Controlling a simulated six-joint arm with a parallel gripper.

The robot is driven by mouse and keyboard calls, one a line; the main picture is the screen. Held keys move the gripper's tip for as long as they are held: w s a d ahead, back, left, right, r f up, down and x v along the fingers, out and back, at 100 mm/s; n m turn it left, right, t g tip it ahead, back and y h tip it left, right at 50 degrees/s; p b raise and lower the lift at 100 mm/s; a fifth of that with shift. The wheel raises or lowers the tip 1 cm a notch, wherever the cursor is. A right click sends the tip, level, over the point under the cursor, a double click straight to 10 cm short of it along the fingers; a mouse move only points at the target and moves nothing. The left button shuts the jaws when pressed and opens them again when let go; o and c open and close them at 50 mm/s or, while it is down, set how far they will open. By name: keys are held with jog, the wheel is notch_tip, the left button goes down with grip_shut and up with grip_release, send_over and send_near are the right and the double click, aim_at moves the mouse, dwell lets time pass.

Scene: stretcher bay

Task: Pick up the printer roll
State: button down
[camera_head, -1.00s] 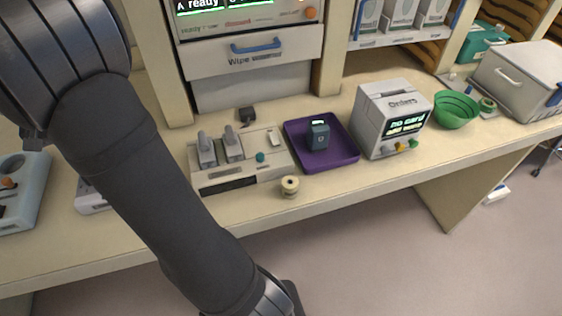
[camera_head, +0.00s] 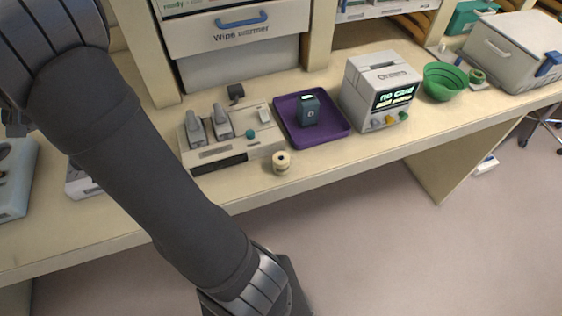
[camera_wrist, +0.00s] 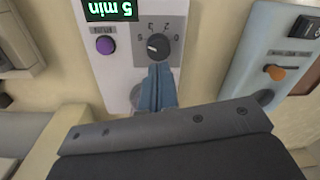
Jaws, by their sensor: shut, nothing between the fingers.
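A small cream roll (camera_head: 281,162), which looks like the printer roll, stands near the front edge of the counter (camera_head: 330,160), in front of the grey console. It is apart from my gripper and does not show in the wrist view. My gripper (camera_wrist: 157,88) shows in the wrist view as blue fingers, shut and empty, over the lower part of a white device (camera_wrist: 135,35) with a dial. In the head view my arm crosses the left side and the fingers are out of sight.
The grey console (camera_head: 233,150) stands behind the roll. A purple tray (camera_head: 340,131) holds a dark box (camera_head: 308,110). A white monitor (camera_head: 380,70), green bowl (camera_head: 444,80) and grey case (camera_head: 515,45) stand farther right. Open floor lies before the counter.

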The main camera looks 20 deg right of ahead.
jog(key=c, duration=2.1)
grip_release()
jog(key=o, duration=1)
jog(key=shift+c, duration=0.2)
jog(key=shift+d, duration=0.1)
